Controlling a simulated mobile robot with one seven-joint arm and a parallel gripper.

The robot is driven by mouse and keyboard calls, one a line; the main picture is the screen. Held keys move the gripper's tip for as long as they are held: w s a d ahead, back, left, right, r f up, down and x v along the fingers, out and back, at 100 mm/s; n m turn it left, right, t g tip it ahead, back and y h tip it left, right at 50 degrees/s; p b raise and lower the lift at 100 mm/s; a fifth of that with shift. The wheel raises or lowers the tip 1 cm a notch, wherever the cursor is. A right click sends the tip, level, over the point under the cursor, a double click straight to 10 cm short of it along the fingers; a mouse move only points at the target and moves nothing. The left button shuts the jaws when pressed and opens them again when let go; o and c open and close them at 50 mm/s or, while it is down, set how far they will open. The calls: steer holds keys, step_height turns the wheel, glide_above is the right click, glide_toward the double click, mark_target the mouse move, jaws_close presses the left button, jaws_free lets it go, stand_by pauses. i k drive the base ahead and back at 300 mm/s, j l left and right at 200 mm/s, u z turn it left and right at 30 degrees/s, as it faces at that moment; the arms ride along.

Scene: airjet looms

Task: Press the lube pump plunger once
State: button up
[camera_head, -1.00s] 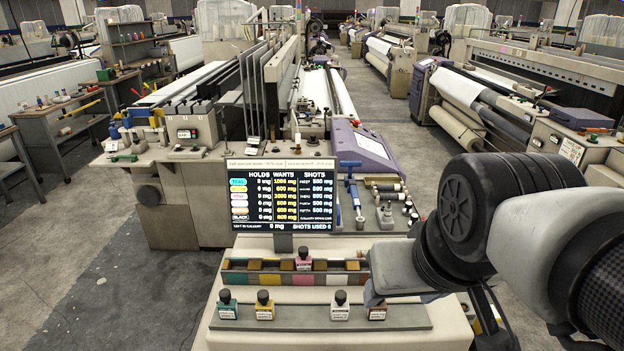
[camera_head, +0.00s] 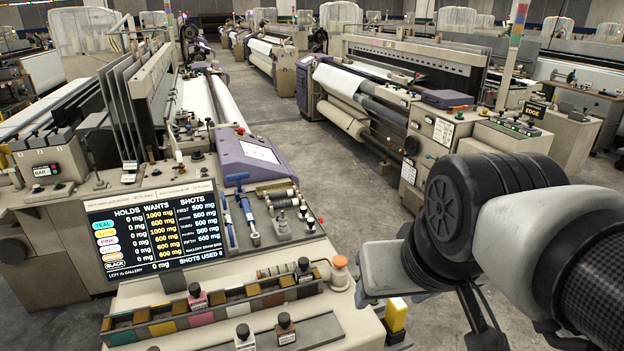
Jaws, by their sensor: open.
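A knob with an orange top and a pale round base (camera_head: 340,272) stands at the right rear corner of the pale console in front of me. It looks like a plunger, but no label names it as the lube pump. My gripper (camera_head: 366,294) is just right of this knob, seen from behind its grey housing. Its jaws are small and partly hidden by the housing. Nothing shows held in it, and contact with the knob cannot be judged. A yellow-and-white block (camera_head: 396,315) is below my gripper at the console's right side.
A display screen (camera_head: 150,235) stands behind a long divided tray (camera_head: 107,324) with coloured sections. Small dark-capped bottles (camera_head: 286,329) stand in and before it. Blue-handled tools (camera_head: 229,231) lie on the loom behind. Open grey floor (camera_head: 345,185) runs between the looms.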

mark_target(339, 261)
steer(key=k, duration=0.6)
steer(key=i+l+u, duration=0.75)
steer(key=l+u, duration=0.15)
